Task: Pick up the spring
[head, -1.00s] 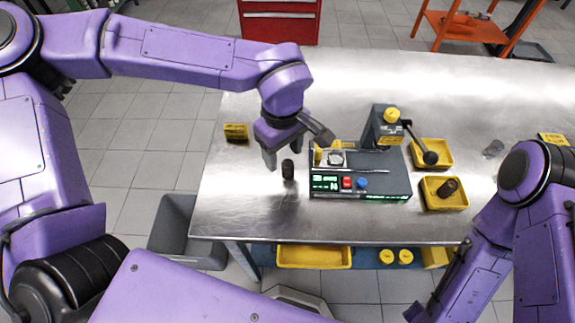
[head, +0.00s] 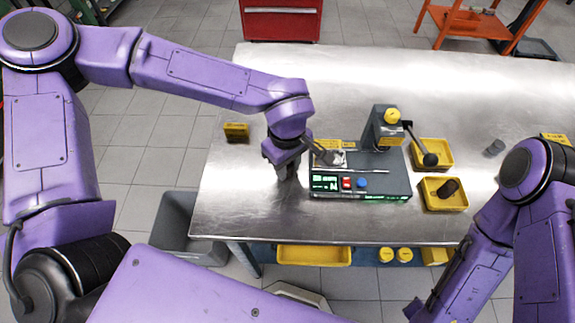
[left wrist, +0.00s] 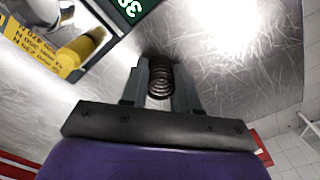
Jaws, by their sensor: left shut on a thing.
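The dark coil spring (left wrist: 160,78) stands between the two fingers of my left gripper (left wrist: 160,88) in the left wrist view, with a finger against each side. In the head view my left gripper (head: 287,172) is low over the table, left of the spring tester, and its fingers hide most of the spring. The left gripper is shut on the spring. I cannot tell whether the spring still touches the table. My right arm (head: 535,180) shows at the right edge of the head view, but its gripper is not in view.
The grey tester (head: 385,185) with its lit display and lever stands close to the right of my left gripper. Two yellow trays (head: 432,203) stand beyond it, the nearer holding a dark spring. A yellow block (head: 236,132) is at the left. The table's front left (head: 240,215) is clear.

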